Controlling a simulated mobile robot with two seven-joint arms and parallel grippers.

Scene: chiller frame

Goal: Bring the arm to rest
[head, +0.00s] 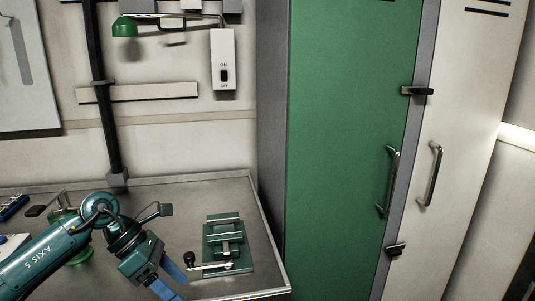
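My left arm, teal and marked "AXIS 5", comes in from the lower left over the grey workbench (225,188). Its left gripper (167,287) points down and to the right, with blue fingers near the bottom edge of the head view. The fingertips are partly cut off or overlapping, so I cannot tell whether they are apart. No held object shows. The gripper is left of a green clamp-like fixture (226,242) with metal bars and a black-knobbed lever. My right arm and gripper are out of view.
A green locker door (345,120) and a white locker door (463,110) with handles stand right of the bench. A wall switch box (223,60), a green lamp (124,27) and a dark post (103,95) are behind it. Small items lie at the bench's left.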

